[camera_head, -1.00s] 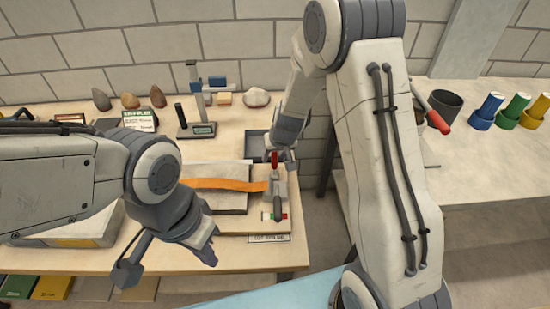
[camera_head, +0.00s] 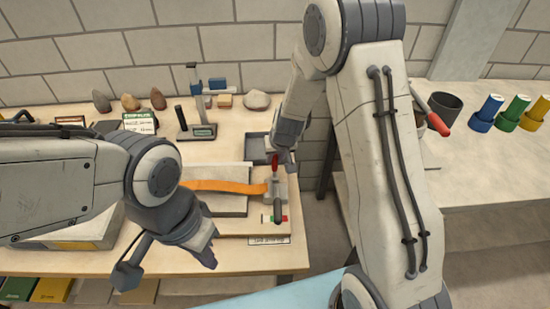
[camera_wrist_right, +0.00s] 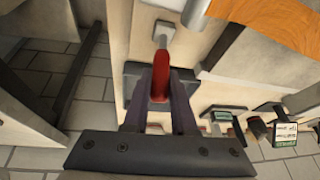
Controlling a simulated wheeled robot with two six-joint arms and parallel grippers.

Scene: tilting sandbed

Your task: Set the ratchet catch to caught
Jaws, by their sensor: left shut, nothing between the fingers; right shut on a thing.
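The ratchet (camera_head: 276,188) is a small grey metal block at the right end of the tilted sandbed board. It has an upright red-handled lever (camera_head: 275,160), and an orange strap (camera_head: 225,186) runs to it from the left. My right gripper (camera_head: 283,160) is at the red lever. In the right wrist view the red lever (camera_wrist_right: 160,75) lies between its fingers, which are shut on it. My left gripper (camera_head: 208,258) is shut and empty, away from the ratchet at the bench front.
A grey tray (camera_head: 258,148) lies behind the ratchet. A stand with a blue part (camera_head: 215,83) and several stones (camera_head: 257,99) are at the bench's back. The bench ends just right of the ratchet, with a gap before the other bench (camera_head: 480,165).

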